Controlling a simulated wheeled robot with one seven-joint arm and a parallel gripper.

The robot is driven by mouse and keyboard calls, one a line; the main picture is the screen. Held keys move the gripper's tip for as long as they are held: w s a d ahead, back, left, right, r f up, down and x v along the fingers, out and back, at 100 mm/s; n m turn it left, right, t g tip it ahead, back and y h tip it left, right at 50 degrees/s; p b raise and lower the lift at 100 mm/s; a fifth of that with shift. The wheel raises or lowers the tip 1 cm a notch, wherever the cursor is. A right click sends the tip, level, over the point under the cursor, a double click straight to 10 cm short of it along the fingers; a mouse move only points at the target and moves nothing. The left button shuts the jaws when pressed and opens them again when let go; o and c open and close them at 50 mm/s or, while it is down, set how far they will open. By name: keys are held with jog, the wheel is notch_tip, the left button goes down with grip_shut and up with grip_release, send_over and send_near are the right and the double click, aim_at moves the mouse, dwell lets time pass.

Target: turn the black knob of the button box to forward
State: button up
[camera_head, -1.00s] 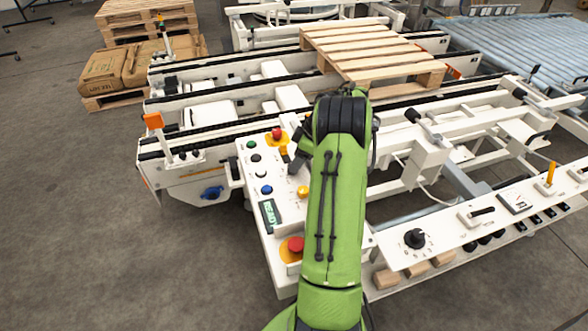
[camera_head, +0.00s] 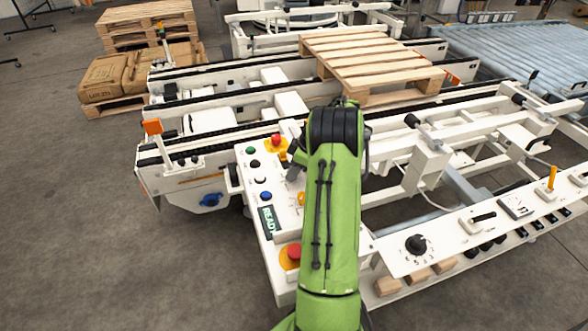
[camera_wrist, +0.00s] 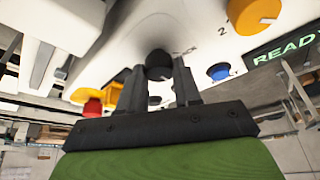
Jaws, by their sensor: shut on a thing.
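The button box (camera_head: 254,233) is a white sloped panel, left of my green arm in the head view. Its black knob (camera_wrist: 159,64) shows in the wrist view, between my two dark fingers, with lettering that seems to read BACK beside it. My gripper (camera_wrist: 159,76) is shut on the knob, with a finger on each side. In the head view, my gripper (camera_head: 293,168) is partly hidden behind my arm, and the knob cannot be made out. The exact direction of the knob's pointer cannot be told.
The box also carries a red button (camera_head: 276,139), a blue button (camera_head: 266,196), a READY display (camera_head: 268,221), a yellow knob (camera_wrist: 252,14) and a red emergency stop (camera_head: 294,251). A second panel with a black dial (camera_head: 416,243) lies right. A wooden pallet (camera_head: 370,60) rests on the conveyor behind.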

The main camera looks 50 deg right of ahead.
jog(key=shift+m, duration=0.3)
jog(key=m+b, duration=0.1)
jog(key=m+h, duration=0.1)
jog(key=m, duration=0.1)
jog(key=shift+a+m+t+h+b, duration=0.15)
jog(key=shift+m+t+h+b, duration=0.15)
jog(key=shift+t+b, duration=0.1)
jog(key=m+h, duration=0.1)
jog(key=m, duration=0.3)
jog(key=shift+a+m+h, duration=0.1)
jog(key=shift+m+h, duration=0.2)
jog(key=shift+h, duration=0.1)
jog(key=o, duration=1)
jog(key=shift+o, duration=0.2)
jog(key=p+v, duration=0.4)
jog(key=v, duration=1.1)
jog(key=shift+r, duration=0.45)
jog(key=shift+a, duration=0.1)
